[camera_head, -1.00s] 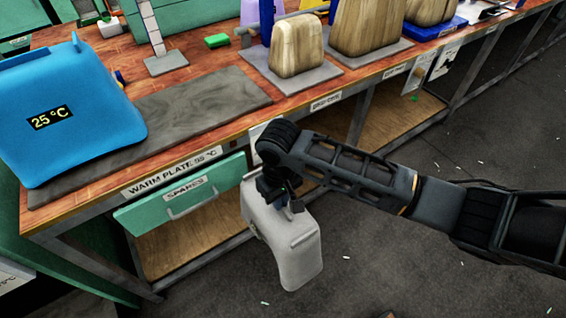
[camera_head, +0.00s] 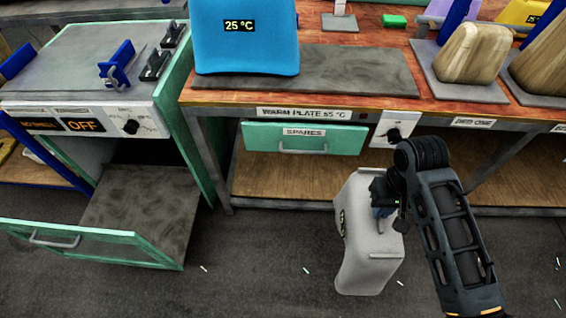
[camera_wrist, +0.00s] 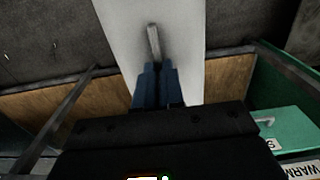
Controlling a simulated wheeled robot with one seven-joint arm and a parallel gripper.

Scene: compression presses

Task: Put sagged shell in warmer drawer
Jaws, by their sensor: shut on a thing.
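A pale grey-white curved shell (camera_head: 366,255) hangs from my gripper (camera_head: 382,208), in front of the bench and above the floor. My gripper is shut on the shell's raised grip bar; in the wrist view the fingers (camera_wrist: 158,85) close on that bar (camera_wrist: 153,40) over the shell's pale face (camera_wrist: 110,20). A small marking on the shell's left side is too small to read. At the left, a green-fronted drawer (camera_head: 95,245) stands pulled out low under a grey-topped cabinet. Its flat floor (camera_head: 140,205) looks bare. I cannot see a warmer label on it.
The cabinet front carries a dial and a display reading OFF (camera_head: 82,125). A shut green SPARES drawer (camera_head: 305,138) is under the bench. A blue shell marked 25 °C (camera_head: 245,50) rests on the warm plate (camera_head: 360,70). Open floor (camera_head: 270,255) lies between the shell and the open drawer.

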